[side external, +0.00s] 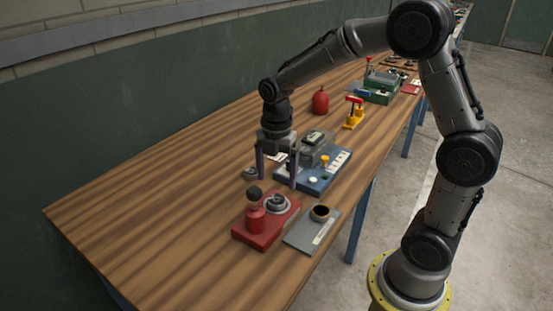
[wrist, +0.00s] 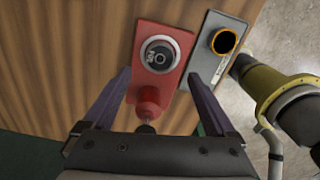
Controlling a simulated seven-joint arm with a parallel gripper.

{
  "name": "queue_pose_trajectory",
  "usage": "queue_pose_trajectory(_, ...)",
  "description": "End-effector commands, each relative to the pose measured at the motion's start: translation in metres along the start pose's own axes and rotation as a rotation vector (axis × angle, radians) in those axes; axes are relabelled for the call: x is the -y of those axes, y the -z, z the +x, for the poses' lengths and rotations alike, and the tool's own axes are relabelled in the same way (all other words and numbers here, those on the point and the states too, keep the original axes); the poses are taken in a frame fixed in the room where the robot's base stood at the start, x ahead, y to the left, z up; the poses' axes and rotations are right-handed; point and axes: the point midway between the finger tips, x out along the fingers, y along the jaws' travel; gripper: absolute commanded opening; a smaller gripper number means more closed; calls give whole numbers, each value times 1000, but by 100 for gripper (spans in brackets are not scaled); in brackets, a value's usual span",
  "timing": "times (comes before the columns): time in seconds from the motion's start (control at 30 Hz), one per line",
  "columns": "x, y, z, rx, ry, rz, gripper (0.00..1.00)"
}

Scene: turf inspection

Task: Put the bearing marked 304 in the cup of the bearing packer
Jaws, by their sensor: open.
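The bearing packer appears to be the red base (side external: 266,232) with a red post (side external: 256,218), black knob (side external: 254,193) and round cup. A grey ring-shaped part (side external: 277,203), apparently a bearing, sits at the cup; in the wrist view this dark-and-silver ring (wrist: 160,55) carries a small pale marking I cannot read surely. A small grey ring-shaped part (side external: 249,173) lies on the table beside my gripper's left finger; its marking is too small to read. My gripper (side external: 277,183) is open and empty, pointing down behind the red base; its fingers (wrist: 159,75) frame that base in the wrist view.
A grey plate (side external: 299,237) with a dark round cup (side external: 320,213) stands right of the red base. A blue panel (side external: 317,180) with knobs and a grey box is close to my gripper's right. Farther back are a red bottle (side external: 320,101) and yellow stand (side external: 353,118). The left tabletop is clear.

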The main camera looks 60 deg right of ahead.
Motion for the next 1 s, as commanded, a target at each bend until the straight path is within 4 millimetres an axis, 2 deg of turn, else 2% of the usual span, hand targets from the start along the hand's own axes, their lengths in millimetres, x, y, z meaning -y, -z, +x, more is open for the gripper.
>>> queue_pose_trajectory(0.03,-1,0,-11,1,-5,0,91)
queue_pose_trajectory(0.2,-1,0,-38,1,-3,0,91)
queue_pose_trajectory(0.4,1,1,-54,1,-4,10,91)
queue_pose_trajectory(0.53,13,6,-69,7,-37,117,91)
queue_pose_trajectory(0.67,40,19,-91,6,-114,366,91)
queue_pose_trajectory(0.8,79,35,-111,-29,-214,702,91)
queue_pose_trajectory(1.0,134,53,-120,-145,-340,1171,91)
